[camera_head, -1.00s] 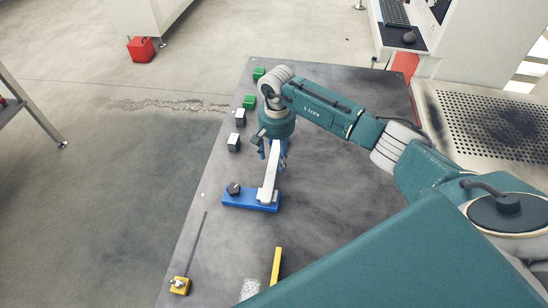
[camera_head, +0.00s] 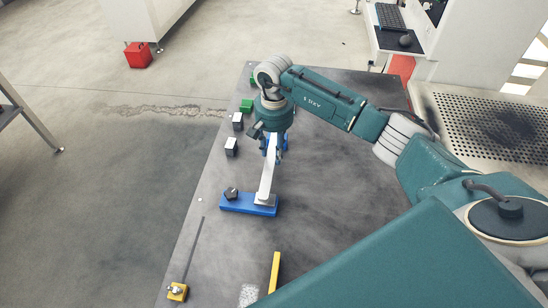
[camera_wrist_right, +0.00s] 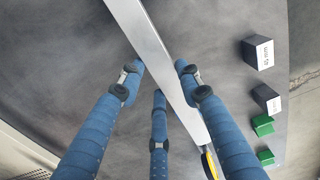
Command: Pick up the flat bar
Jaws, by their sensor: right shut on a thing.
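The flat bar (camera_head: 267,178) is a long pale metal strip. In the head view it runs from my right gripper (camera_head: 272,143) down to the blue base (camera_head: 235,205), its near end over the right part of the base. I cannot tell whether that end touches the base. In the right wrist view the bar (camera_wrist_right: 160,55) passes diagonally between the blue fingers of my right gripper (camera_wrist_right: 163,85), which is shut on it. The fingers partly hide the bar's upper end in the head view. My left gripper is not in view.
Green blocks (camera_head: 246,105) and white-faced dark blocks (camera_head: 231,147) line the table's left edge. A yellow block (camera_head: 177,292) and a yellow strip (camera_head: 274,271) lie nearer. The table's middle right is clear.

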